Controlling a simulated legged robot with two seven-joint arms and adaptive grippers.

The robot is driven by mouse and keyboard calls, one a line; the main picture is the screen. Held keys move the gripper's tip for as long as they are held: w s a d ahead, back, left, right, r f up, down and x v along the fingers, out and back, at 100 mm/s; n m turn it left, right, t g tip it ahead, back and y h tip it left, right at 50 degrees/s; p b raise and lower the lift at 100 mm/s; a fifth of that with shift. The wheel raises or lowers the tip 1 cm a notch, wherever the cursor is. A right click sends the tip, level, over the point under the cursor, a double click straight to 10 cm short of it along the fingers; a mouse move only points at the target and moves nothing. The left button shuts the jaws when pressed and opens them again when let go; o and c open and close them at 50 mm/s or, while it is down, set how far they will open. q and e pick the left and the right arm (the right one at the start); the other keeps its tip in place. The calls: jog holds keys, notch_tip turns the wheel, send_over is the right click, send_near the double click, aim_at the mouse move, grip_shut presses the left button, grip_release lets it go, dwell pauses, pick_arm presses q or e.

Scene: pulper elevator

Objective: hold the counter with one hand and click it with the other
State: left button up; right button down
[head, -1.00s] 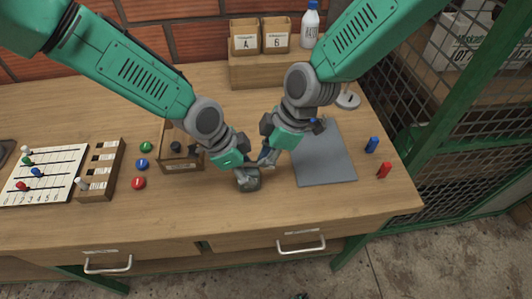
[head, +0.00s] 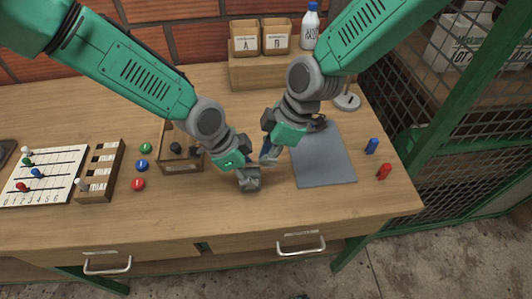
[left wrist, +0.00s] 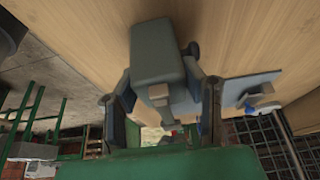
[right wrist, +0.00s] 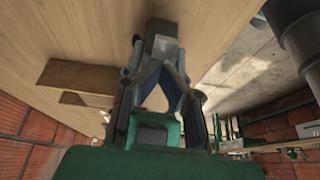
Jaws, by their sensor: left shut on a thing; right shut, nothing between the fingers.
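The counter, a small grey box-like device (head: 250,180), is held above the middle front of the table. My left gripper (head: 240,169) is shut on it. In the left wrist view the counter (left wrist: 158,52) shows large and close, between the two fingers. My right gripper (head: 267,158) is shut and empty, just up and right of the counter. In the right wrist view its fingertips (right wrist: 160,62) meet, and the counter's grey body (right wrist: 163,40) shows just beyond them. I cannot tell whether the fingertips touch it. The counter's button is not clearly visible.
A grey mat (head: 322,160) lies to the right, with a blue peg (head: 371,145) and a red peg (head: 384,171) beyond it. An open wooden box (head: 183,168) stands left of the counter. Coloured discs and a numbered board (head: 45,175) lie farther left. The front strip is clear.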

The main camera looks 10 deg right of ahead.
pick_arm(q)
jog(key=shift+d, duration=0.15)
pick_arm(e)
jog(key=a+r+v, duration=0.1)
jog(key=a+v, duration=0.1)
jog(key=v, duration=1.1)
jog(key=shift+w+r, duration=0.15)
jog(key=shift+r, duration=0.05)
jog(key=shift+a, duration=0.1)
pick_arm(q)
jog(key=o, duration=1.3)
